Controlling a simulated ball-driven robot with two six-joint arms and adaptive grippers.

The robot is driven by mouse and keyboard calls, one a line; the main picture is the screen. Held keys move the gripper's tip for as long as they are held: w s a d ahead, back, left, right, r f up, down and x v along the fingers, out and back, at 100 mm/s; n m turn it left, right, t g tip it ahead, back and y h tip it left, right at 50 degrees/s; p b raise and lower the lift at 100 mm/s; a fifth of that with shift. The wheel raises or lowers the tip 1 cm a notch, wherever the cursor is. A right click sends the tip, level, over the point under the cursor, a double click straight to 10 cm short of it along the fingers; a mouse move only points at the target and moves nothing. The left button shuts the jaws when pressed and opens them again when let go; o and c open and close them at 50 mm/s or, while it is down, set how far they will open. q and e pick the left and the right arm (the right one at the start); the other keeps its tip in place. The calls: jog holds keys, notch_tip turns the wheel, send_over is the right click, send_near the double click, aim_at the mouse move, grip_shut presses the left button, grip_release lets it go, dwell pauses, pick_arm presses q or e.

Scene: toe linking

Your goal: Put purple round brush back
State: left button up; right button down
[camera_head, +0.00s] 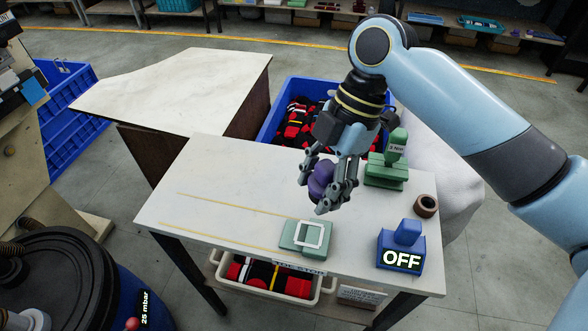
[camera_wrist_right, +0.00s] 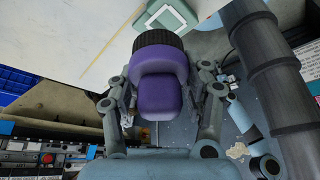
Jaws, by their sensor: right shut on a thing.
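My right gripper (camera_head: 325,192) hangs above the white table and is shut on the purple round brush (camera_head: 320,180). In the right wrist view the purple brush (camera_wrist_right: 160,92) sits between the two fingers, with its dark ribbed round end facing the table. A green block with a white square outline (camera_head: 306,237) lies on the table, in front of and below the brush in the head view. It also shows in the right wrist view (camera_wrist_right: 168,14), beyond the brush's dark end. My left gripper is not in view.
A green stand with a green bottle (camera_head: 396,146) is right of the gripper. A brown ring (camera_head: 426,206) and a blue block marked OFF (camera_head: 402,250) are at the table's right. A blue crate (camera_head: 268,128) of red and black socks stands behind. The table's left side is clear.

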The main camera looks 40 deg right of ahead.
jog(key=w+f, duration=0.3)
jog(key=w, duration=0.2)
jog(key=b, duration=0.1)
send_over(286, 194)
jog(key=d, duration=0.1)
jog(key=f, duration=0.2)
jog(key=shift+s+d+f, duration=0.15)
jog(key=shift+s+f, duration=0.15)
jog(key=shift+s, duration=0.05)
jog(key=shift+w+f, duration=0.2)
jog(key=shift+w, duration=0.1)
jog(key=shift+f, duration=0.3)
notch_tip(286, 194, down, 3)
jog(key=shift+r+b, duration=0.15)
jog(key=shift+b, duration=0.2)
jog(key=shift+f, duration=0.3)
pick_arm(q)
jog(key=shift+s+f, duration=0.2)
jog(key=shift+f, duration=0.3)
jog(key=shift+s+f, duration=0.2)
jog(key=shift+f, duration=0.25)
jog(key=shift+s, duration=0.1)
pick_arm(e)
jog(key=shift+f, duration=0.15)
